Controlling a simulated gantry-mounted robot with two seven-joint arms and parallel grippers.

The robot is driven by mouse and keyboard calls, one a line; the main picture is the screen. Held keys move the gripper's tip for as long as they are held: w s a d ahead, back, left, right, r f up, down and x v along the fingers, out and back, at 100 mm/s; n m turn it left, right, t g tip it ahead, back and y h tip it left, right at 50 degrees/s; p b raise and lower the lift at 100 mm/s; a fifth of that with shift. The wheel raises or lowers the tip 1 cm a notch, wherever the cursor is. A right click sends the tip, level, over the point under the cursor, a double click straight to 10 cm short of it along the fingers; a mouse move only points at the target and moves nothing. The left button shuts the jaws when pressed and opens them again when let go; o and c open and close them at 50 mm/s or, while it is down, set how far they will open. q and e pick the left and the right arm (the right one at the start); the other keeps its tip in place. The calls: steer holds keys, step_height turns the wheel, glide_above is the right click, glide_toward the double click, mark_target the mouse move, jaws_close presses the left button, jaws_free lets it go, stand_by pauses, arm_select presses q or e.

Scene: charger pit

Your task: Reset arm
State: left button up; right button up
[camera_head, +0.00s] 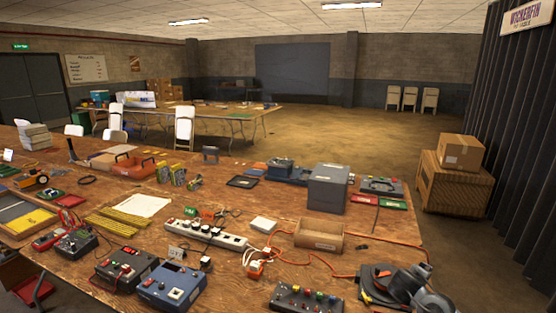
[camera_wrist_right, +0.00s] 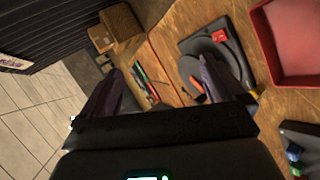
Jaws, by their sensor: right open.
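My right gripper (camera_wrist_right: 160,72) is open and empty in the right wrist view, its two dark fingers spread apart. Beyond and below its fingers are the wooden table edge and a dark round coil or pad (camera_wrist_right: 207,62) with a cable and an orange piece. In the head view, grey rounded parts that look like my right arm (camera_head: 418,290) show at the lower right, over the table's front corner by the dark pad (camera_head: 376,279). My left gripper is not in view.
The wooden table is crowded. A white power strip (camera_head: 206,235) with plugs, a wooden tray (camera_head: 318,236), a grey box (camera_head: 328,188) and a button box (camera_head: 305,298) stand there. An orange cord (camera_head: 318,258) runs toward the right edge. A red bin (camera_wrist_right: 296,45) shows in the right wrist view.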

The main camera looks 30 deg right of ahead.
steer(key=s+a+f+n+t+y, duration=0.1)
steer(key=s+a+f+n+y, duration=0.15)
steer(key=s+a, duration=0.55)
steer(key=s+a+f+n+t+y, duration=0.15)
steer(key=s+a+f, duration=0.25)
steer(key=a, duration=0.8)
steer(key=s+a+f+n+y, duration=0.25)
steer(key=s+a, duration=0.35)
steer(key=a, duration=0.4)
steer(key=s+a+f+m+g+y, duration=0.1)
steer(key=a+f+m+y, duration=0.15)
steer(key=a, duration=0.55)
steer(key=s+a+f+m+g+y, duration=0.15)
steer(key=a+m, duration=0.25)
steer(key=a, duration=0.4)
step_height(320, 180, up, 39)
steer(key=t+p, duration=0.1)
steer(key=p, duration=3.8)
steer(key=shift+w+d+n+y, duration=0.15)
steer(key=shift+w+n+y, duration=0.15)
steer(key=shift+w+y, duration=0.05)
steer(key=shift+c, duration=0.2)
